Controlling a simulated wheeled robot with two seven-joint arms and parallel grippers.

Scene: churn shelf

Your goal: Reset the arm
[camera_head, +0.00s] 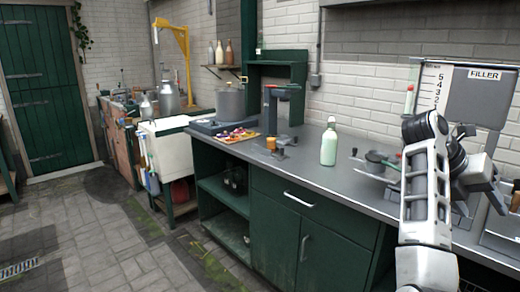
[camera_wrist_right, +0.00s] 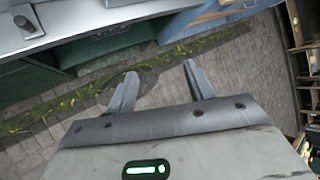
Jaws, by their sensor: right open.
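My right arm (camera_head: 425,190) rises from the bottom right of the head view, grey and white, bent at a dark joint. It stands in front of the counter's right end and the filler. My right gripper (camera_wrist_right: 160,68) shows in the wrist view with its two grey fingers apart and nothing between them. Beyond the fingers are the paved floor and a mossy strip. In the head view the hand is partly hidden behind the arm. My left gripper is in neither view.
A green cabinet with a grey counter (camera_head: 322,182) runs along the wall. On it stand a pale green bottle (camera_head: 329,145), a dark pan (camera_head: 377,158) and a grey pot (camera_head: 230,102). The filler (camera_head: 480,97) is at the right. The paved floor (camera_head: 100,225) at left is clear.

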